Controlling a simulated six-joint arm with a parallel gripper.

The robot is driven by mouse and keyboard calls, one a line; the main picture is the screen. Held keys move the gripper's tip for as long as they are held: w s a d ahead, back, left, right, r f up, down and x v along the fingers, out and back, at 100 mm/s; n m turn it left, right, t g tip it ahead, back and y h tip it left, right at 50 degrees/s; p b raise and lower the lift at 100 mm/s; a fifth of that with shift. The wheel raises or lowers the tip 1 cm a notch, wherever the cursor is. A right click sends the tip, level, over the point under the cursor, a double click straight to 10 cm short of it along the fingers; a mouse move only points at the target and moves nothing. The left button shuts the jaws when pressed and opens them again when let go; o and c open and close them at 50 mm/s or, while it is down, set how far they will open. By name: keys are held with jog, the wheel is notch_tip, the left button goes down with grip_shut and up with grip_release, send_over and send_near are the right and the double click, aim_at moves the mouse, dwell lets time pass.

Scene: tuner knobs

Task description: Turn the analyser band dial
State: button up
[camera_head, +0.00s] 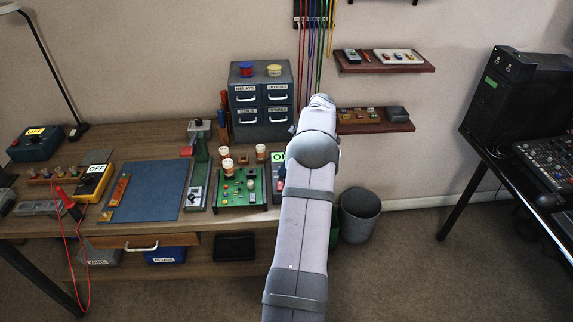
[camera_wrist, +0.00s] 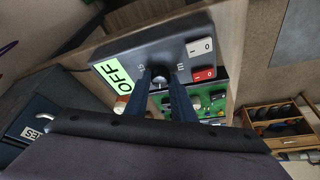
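The analyser is a dark grey box in the wrist view (camera_wrist: 128,50), seen tilted, with a green display reading OFF (camera_wrist: 115,73). Its band dial (camera_wrist: 160,80) shows as a small round knob between my fingers, partly hidden by them. My gripper (camera_wrist: 161,78) has its two dark fingers apart, one on each side of the dial. I cannot tell whether they touch it. In the head view the analyser's green display (camera_head: 278,157) shows in part behind my arm, which hides the dial and gripper.
A white switch (camera_wrist: 200,47) and a red switch (camera_wrist: 203,74) sit beside the dial on the box. A green circuit board (camera_head: 241,187) with several knobs stands left of the analyser. Drawers (camera_head: 262,98) stand behind on the bench. A blue mat (camera_head: 150,190) lies farther left.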

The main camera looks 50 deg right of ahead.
jog(key=o, duration=0.4)
jog(key=a+b+v, duration=0.1)
jog(key=v, duration=0.6)
jog(key=shift+d, duration=0.5)
jog(key=shift+r, duration=0.15)
